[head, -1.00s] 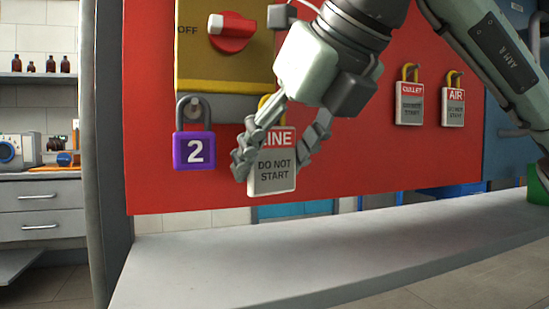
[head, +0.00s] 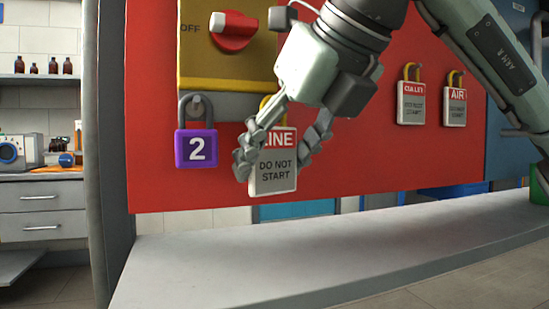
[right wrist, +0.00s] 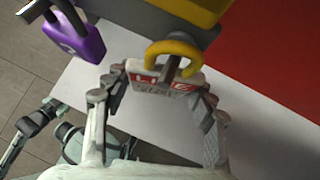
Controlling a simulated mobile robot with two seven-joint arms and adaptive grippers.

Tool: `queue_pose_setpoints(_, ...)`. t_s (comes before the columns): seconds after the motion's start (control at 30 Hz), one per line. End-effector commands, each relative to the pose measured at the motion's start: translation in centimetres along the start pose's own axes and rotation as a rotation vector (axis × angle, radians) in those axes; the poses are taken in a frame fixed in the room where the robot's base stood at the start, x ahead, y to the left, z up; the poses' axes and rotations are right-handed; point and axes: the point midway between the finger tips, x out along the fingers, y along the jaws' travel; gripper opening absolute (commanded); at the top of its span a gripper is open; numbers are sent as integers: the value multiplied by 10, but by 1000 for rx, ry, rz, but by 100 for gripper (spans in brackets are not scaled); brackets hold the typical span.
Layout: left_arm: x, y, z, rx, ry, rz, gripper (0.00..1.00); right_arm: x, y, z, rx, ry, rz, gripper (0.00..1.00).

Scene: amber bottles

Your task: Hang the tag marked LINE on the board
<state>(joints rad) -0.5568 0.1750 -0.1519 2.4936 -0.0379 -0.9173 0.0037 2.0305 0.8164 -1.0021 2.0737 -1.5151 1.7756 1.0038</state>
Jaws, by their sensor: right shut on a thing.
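The LINE tag (head: 272,172) is a white and grey padlock-shaped tag with a red top strip and a yellow shackle. It is upright in front of the red board (head: 350,165), below the yellow switch panel. My right gripper (head: 272,158) is shut on it, with a finger at each side. In the right wrist view, the tag (right wrist: 152,86) sits between the fingers, and a dark peg (right wrist: 173,66) shows within the yellow loop. I cannot tell whether the peg bears its weight. Part of my left gripper (right wrist: 38,119) seems to show in the right wrist view, its opening unclear.
A purple padlock marked 2 (head: 197,149) hangs close to the left of my right gripper. The CULLET tag (head: 411,103) and AIR tag (head: 455,107) hang farther right. A red switch handle (head: 234,31) is above.

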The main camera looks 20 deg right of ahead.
Motion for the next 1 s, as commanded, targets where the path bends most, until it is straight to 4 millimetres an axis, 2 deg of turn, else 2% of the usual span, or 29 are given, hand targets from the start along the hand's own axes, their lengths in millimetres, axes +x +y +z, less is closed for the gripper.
queue_pose_setpoints(0.23, 0, 0, 0, 1, -2, 0, 32, 0, 0, 0, 0, 0, 0, 27)
queue_pose_setpoints(0.27, 0, 0, 1, 1, -2, 0, 32, 0, 0, 0, 0, 0, 0, 57)
queue_pose_setpoints(0.4, 0, 0, 1, 1, -2, 0, 32, 0, 0, 0, 0, 0, 0, 74)
queue_pose_setpoints(0.47, 0, 0, 1, 1, -2, 0, 32, 0, 0, 0, 0, 0, 0, 80)
queue_pose_setpoints(0.8, 0, -1, 2, 4, -6, -1, 32, -3, 0, 0, 0, -1, 0, 80)
queue_pose_setpoints(0.87, 0, -1, 2, 4, -5, -1, 32, -8, 0, 1, 0, -3, 0, 80)
queue_pose_setpoints(1.0, 0, -1, 1, 2, -4, -1, 32, -32, 1, 1, 0, -4, 1, 80)
